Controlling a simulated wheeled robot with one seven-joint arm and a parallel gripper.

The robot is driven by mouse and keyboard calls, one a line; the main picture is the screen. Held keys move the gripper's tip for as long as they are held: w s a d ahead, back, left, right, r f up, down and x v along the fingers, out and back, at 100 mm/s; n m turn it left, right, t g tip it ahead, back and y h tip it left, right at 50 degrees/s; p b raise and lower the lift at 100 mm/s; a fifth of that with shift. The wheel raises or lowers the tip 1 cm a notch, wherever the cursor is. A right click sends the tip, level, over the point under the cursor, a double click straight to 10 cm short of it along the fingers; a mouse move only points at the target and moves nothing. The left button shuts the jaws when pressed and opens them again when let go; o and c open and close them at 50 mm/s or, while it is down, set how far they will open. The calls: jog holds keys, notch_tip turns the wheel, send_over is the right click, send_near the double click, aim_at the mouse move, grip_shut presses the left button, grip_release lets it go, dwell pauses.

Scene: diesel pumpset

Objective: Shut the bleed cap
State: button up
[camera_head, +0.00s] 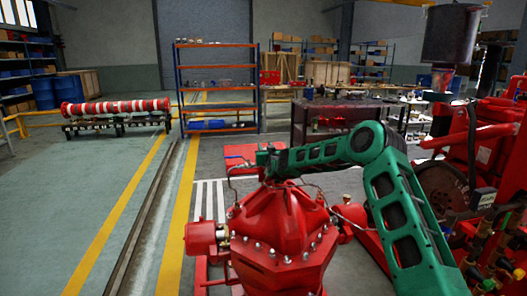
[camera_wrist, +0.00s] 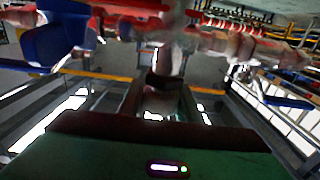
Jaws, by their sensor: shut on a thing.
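My gripper (camera_wrist: 160,92) shows in the wrist view with its two dark fingers shut on a small dark part, the bleed cap (camera_wrist: 159,80), below a blurred grey metal fitting. The cap's edges are dim, so how far it is turned cannot be told. In the head view my green arm reaches left behind the top of the red pump casing (camera_head: 277,232). My gripper (camera_head: 267,160) is small and dark there, and the cap cannot be made out.
Red engine parts (camera_head: 490,140) crowd the head view's right. An orange-and-blue shelf (camera_head: 217,104) stands behind.

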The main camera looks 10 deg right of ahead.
jog(key=shift+o, duration=0.2)
jog(key=m+h, duration=0.2)
jog(key=h, duration=0.2)
jog(key=shift+d+m+g, duration=0.25)
jog(key=shift+m+g, duration=0.05)
jog(key=shift+m, duration=0.1)
jog(key=shift+s+d+r+m+g+h, duration=0.1)
jog(key=shift+d+m+g+h, duration=0.2)
jog(key=shift+m+h, duration=0.5)
jog(key=shift+s+d+m+g+h, duration=0.1)
jog(key=shift+d+m+g+h, duration=0.3)
jog(key=shift+h, duration=0.7)
jog(key=shift+c, duration=0.2)
jog(key=shift+a+h, duration=0.15)
jog(key=shift+h, duration=0.15)
jog(key=o, duration=1.1)
jog(key=shift+s, duration=0.1)
